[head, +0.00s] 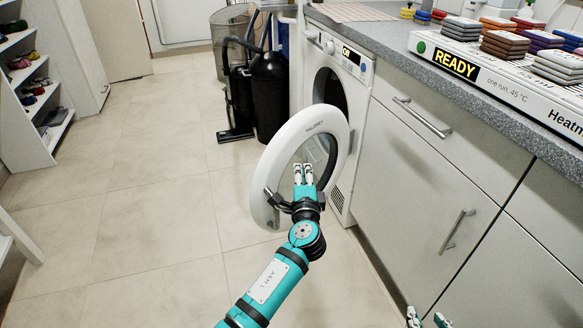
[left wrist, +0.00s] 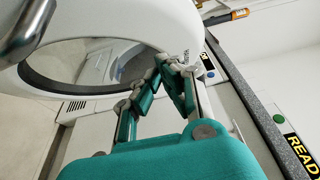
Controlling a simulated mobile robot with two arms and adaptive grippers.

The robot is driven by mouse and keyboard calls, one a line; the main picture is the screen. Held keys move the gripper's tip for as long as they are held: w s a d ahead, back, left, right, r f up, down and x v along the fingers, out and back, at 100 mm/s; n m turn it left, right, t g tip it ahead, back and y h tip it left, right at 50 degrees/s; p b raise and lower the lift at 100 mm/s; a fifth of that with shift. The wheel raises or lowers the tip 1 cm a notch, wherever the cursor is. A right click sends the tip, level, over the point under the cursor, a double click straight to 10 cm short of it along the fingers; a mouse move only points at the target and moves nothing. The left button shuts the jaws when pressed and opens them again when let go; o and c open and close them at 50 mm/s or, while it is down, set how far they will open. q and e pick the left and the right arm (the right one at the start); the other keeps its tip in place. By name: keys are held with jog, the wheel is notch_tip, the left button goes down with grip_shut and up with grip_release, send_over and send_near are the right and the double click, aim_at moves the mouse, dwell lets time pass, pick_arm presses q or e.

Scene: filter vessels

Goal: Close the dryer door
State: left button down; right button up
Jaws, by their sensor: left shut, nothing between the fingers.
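The dryer (head: 357,92) stands under the counter, and its round door (head: 337,117) is swung wide open into the room. The door has a white ring and a dark glass middle; a metal handle (head: 273,197) sits on its lower left rim. My left gripper (head: 303,167) is shut and empty in front of the door's face. In the left wrist view its fingertips (left wrist: 169,62) are close to the door's white rim (left wrist: 120,18); I cannot tell whether they touch. My right gripper (head: 428,316) shows only at the bottom edge, its fingertips apart.
White cabinets with bar handles (head: 458,229) line the right side, under a grey counter (head: 480,95) with a READY panel (head: 455,65) and stacked blocks. A black tank (head: 269,95) stands behind the door. Shelves (head: 30,90) are far left. The tiled floor (head: 150,200) is clear.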

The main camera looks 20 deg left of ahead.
aim_at(291, 153)
pick_arm(q)
jog(key=shift+w+a, duration=0.6)
jog(key=shift+a, duration=0.35)
jog(key=shift+w+a, duration=0.6)
jog(key=shift+a, duration=0.35)
